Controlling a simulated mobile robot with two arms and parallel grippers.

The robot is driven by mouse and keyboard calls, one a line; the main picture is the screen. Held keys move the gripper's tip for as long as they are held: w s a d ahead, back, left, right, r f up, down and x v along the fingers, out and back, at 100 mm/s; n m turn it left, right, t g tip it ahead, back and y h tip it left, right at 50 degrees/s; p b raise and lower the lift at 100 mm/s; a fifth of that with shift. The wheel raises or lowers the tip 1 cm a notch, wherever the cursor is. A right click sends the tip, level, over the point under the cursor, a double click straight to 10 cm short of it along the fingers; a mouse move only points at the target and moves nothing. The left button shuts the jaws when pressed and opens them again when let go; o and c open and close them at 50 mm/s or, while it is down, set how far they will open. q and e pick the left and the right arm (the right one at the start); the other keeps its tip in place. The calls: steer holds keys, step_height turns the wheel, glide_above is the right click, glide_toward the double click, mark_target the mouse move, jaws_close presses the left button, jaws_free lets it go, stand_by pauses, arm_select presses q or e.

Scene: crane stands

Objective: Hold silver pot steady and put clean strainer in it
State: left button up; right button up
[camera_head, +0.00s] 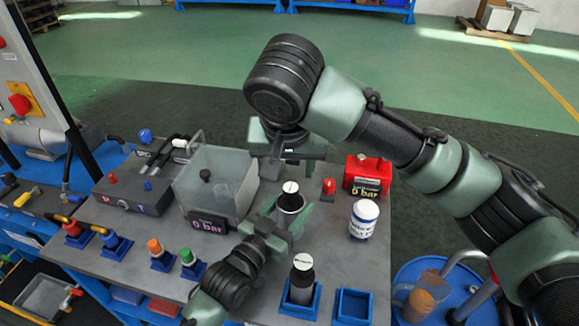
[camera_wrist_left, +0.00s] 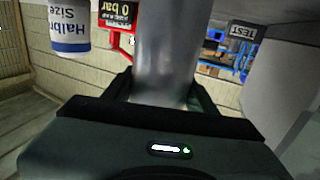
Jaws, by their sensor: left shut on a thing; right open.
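The silver pot (camera_wrist_left: 165,60) stands between the jaws of my left gripper (camera_wrist_left: 160,98), which is shut on its side. In the head view my left gripper (camera_head: 279,222) reaches it from the lower left. A black cap with a white top (camera_head: 291,190) shows at the pot's mouth; how deep its part sits is hidden.
A clear tank (camera_head: 215,185) with a "0 bar" display stands left of the pot. A white tub with blue print (camera_head: 363,220) and a red box (camera_head: 367,174) are at right. A square blue holder (camera_head: 353,306) at the front is empty. Coloured connectors (camera_head: 188,258) line the left front.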

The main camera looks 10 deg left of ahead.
arm_select(q)
steer(key=o, duration=1.7)
steer(key=shift+s, duration=0.15)
